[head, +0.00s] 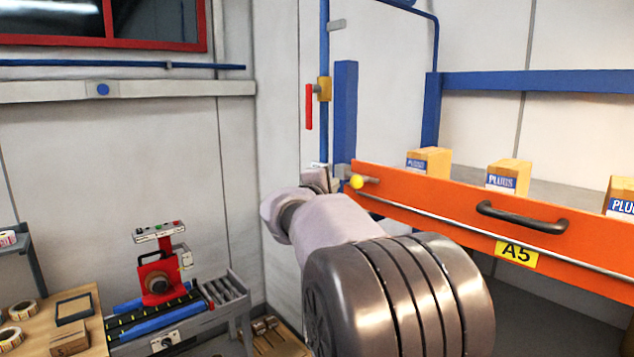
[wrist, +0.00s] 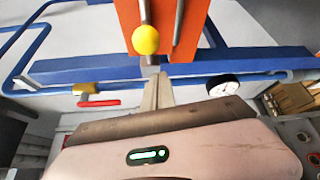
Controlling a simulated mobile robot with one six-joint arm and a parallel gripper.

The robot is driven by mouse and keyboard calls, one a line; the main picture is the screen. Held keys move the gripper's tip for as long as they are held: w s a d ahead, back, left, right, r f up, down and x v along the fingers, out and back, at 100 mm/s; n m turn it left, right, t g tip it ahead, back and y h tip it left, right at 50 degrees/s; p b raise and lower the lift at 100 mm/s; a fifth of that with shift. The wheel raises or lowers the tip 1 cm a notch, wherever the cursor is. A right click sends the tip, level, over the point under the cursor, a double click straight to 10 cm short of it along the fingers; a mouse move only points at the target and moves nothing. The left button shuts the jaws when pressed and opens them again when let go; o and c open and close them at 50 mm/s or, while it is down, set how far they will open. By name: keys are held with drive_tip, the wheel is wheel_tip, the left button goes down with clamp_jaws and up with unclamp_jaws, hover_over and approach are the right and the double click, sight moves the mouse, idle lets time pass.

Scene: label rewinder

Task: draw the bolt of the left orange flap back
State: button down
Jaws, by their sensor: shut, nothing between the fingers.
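The orange flap (head: 440,203) has a black handle and a yellow A5 label; it is the only flap in view. Its bolt, a short rod with a yellow ball knob (head: 356,182), is at the flap's left end by the blue post. In the wrist view the yellow knob (wrist: 145,39) hangs in front of the orange flap (wrist: 187,30). My gripper (wrist: 157,76) is shut and empty, its fingertips just below the knob, seemingly apart from it. In the head view my gripper (head: 334,182) is left of the knob, partly hidden by my wrist.
Orange PLUGS boxes (head: 508,177) stand behind the flap. A blue post (head: 345,115) and a red-handled valve (head: 310,106) on a blue pipe rise close to my gripper. A round gauge (wrist: 223,85) shows in the wrist view. The label rewinder (head: 160,275) stands at lower left.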

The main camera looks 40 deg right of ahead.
sight(360, 181)
drive_tip(key=s+b, duration=0.5)
drive_tip(key=s, duration=0.3)
drive_tip(key=shift+d+r, duration=0.4)
